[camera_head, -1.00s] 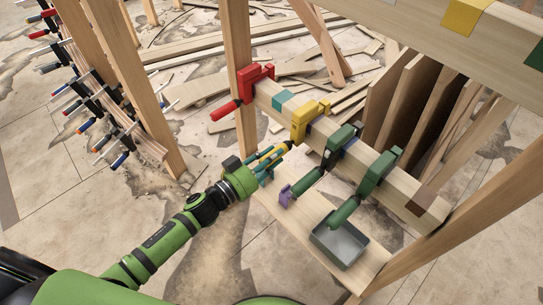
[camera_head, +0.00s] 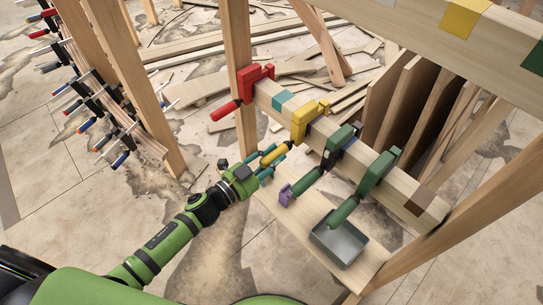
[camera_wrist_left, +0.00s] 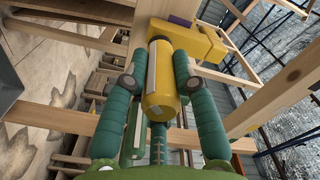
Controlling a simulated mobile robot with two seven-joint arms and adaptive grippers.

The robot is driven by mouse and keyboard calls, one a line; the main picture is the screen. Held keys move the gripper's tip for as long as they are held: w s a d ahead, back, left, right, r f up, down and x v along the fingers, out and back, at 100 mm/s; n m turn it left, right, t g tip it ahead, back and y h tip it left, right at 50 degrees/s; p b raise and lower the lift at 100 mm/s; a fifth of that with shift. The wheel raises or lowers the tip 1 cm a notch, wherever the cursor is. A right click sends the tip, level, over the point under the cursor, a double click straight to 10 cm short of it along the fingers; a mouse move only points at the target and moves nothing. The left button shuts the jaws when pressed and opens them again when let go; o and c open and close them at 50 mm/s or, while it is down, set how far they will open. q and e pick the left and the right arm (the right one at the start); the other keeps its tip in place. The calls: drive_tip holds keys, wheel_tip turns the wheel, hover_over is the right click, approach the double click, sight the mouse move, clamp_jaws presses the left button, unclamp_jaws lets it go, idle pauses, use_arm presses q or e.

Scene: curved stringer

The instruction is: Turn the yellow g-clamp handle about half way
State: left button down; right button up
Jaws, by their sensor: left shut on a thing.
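The yellow g-clamp (camera_head: 308,120) sits on the wooden beam (camera_head: 292,105), with its handle (camera_head: 274,154) pointing down and left toward my arm. My left gripper (camera_head: 264,164) is around this handle. In the left wrist view, the yellow handle (camera_wrist_left: 160,92) lies between the two teal fingers of my left gripper (camera_wrist_left: 159,84), with a pale stripe along it. The gripper is shut on the handle. The clamp's yellow frame (camera_wrist_left: 195,42) shows just beyond it. My right gripper is not in view.
A red clamp (camera_head: 252,82) is left of the yellow one on the beam. A grey metal tray (camera_head: 339,240) sits on the lower board (camera_head: 290,212). Wooden posts stand nearby.

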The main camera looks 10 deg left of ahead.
use_arm(q)
drive_tip(key=m, duration=0.3)
drive_tip(key=shift+m+b, duration=0.3)
drive_tip(key=shift+m, duration=0.5)
drive_tip(key=shift+f+m, duration=0.1)
drive_tip(key=shift+m, duration=1.1)
drive_tip(key=shift+m+b, duration=0.3)
drive_tip(key=shift+m, duration=0.8)
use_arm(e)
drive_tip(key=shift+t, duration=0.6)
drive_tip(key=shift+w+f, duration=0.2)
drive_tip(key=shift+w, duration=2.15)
